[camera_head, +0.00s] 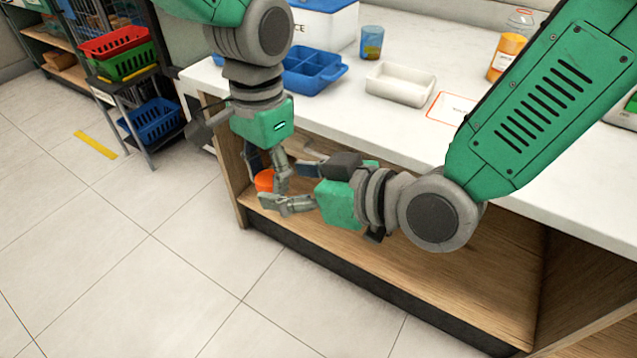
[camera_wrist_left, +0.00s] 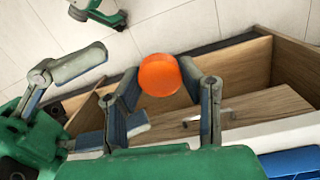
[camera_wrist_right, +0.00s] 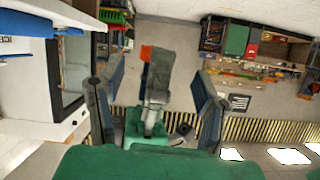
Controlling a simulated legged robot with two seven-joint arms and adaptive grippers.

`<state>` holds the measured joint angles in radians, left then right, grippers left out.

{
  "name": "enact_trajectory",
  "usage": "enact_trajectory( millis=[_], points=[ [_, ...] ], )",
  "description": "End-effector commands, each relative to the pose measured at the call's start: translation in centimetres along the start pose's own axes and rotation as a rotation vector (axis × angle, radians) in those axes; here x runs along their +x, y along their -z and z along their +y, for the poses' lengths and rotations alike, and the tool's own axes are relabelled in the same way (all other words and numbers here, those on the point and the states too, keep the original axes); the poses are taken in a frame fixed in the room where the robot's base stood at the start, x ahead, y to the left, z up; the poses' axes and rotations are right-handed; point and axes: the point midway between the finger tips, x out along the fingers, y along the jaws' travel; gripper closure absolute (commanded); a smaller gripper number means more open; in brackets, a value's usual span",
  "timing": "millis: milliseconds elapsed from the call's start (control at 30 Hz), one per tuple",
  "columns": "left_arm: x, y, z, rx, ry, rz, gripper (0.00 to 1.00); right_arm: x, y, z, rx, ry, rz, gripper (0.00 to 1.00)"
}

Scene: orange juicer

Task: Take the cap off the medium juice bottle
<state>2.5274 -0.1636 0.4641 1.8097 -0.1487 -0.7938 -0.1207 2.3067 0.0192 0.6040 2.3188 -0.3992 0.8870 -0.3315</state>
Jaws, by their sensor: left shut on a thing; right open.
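My left gripper (camera_head: 266,178) points down in front of the counter and is shut on an orange round piece (camera_head: 264,181), which looks like a cap. In the left wrist view the orange piece (camera_wrist_left: 160,75) sits between the two fingertips, its flat round face showing. I cannot see a bottle body attached to it. My right gripper (camera_head: 291,184) is open, close beside the left one. In the right wrist view a left finger and a sliver of the orange piece (camera_wrist_right: 146,52) show between its spread fingers. A bottle with orange contents (camera_head: 505,55) stands on the counter.
The white counter (camera_head: 390,125) holds a blue divided tray (camera_head: 308,72), a white tray (camera_head: 400,84), a blue cup (camera_head: 371,43), a labelled mat (camera_head: 452,108) and a white-and-blue box (camera_head: 325,25). A wooden shelf (camera_head: 440,270) lies below. Floor in front is clear.

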Motion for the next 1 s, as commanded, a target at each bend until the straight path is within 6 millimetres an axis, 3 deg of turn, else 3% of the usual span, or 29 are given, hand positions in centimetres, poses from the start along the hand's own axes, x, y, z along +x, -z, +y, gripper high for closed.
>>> enact_trajectory(
  millis=[100, 300, 667, 700, 833, 867, 1000],
  points=[
    [0.0, 0.0, 0.0, 0.0, 0.0, 0.0, 1.0, 2.1, -0.1, -0.1, 0.0, 0.001, -0.002, 0.41],
    [0.0, 0.0, 0.0, 0.0, 0.0, 0.0, 1.0, 4.3, -0.1, 0.0, 0.0, 0.0, -0.001, 0.41],
    [0.0, 0.0, 0.0, 0.0, 0.0, 0.0, 1.0, 4.8, 0.0, 0.0, 0.001, 0.0, -0.001, 0.41],
    [0.0, 0.0, 0.0, 0.0, 0.0, 0.0, 1.0, 4.8, 0.0, 0.0, 0.001, 0.0, -0.001, 0.45],
    [0.0, 0.0, 0.0, 0.0, 0.0, 0.001, 1.0, 4.8, 0.0, 0.0, 0.001, 0.0, -0.001, 0.9],
    [0.0, 0.0, 0.0, 0.0, 0.001, 0.001, 1.0, 4.8, 0.0, 0.0, 0.001, 0.0, -0.001, 0.96],
    [0.0, 0.0, 0.0, 0.0, 0.001, 0.002, 1.0, 4.8, 0.0, -0.1, 0.001, 0.002, -0.001, 0.97]
  ],
)
